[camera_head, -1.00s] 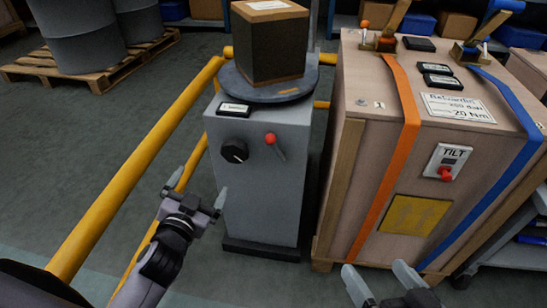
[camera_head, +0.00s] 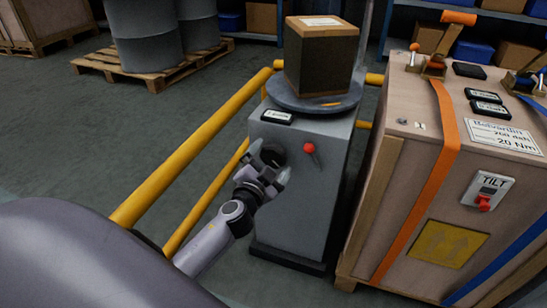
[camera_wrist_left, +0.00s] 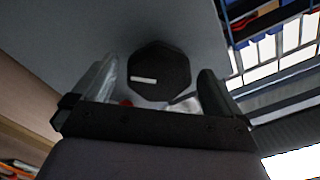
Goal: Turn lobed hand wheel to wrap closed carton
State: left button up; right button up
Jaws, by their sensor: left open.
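The black lobed hand wheel (camera_head: 272,154) is on the front of the grey machine cabinet (camera_head: 300,205), partly hidden by my left gripper (camera_head: 270,165). My left gripper is open at the wheel. In the left wrist view the dark wheel (camera_wrist_left: 160,72), with a white mark, appears between the two spread fingers (camera_wrist_left: 158,92); contact cannot be told. The closed brown carton (camera_head: 320,62) stands on the round grey turntable (camera_head: 312,103) on top of the cabinet. My right gripper is out of view.
A red-knobbed lever (camera_head: 311,150) is just right of the wheel. A yellow rail (camera_head: 200,150) runs along the left. A large strapped wooden crate (camera_head: 405,190) stands close on the right. Drums on a pallet (camera_head: 150,70) are behind left.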

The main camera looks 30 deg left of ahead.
pick_arm(q)
jog(key=shift+x, duration=0.9)
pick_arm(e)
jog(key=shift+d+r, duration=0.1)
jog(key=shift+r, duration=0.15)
pick_arm(q)
jog(key=c, duration=1)
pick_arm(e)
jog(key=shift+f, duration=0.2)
pick_arm(q)
jog(key=shift+m, duration=0.3)
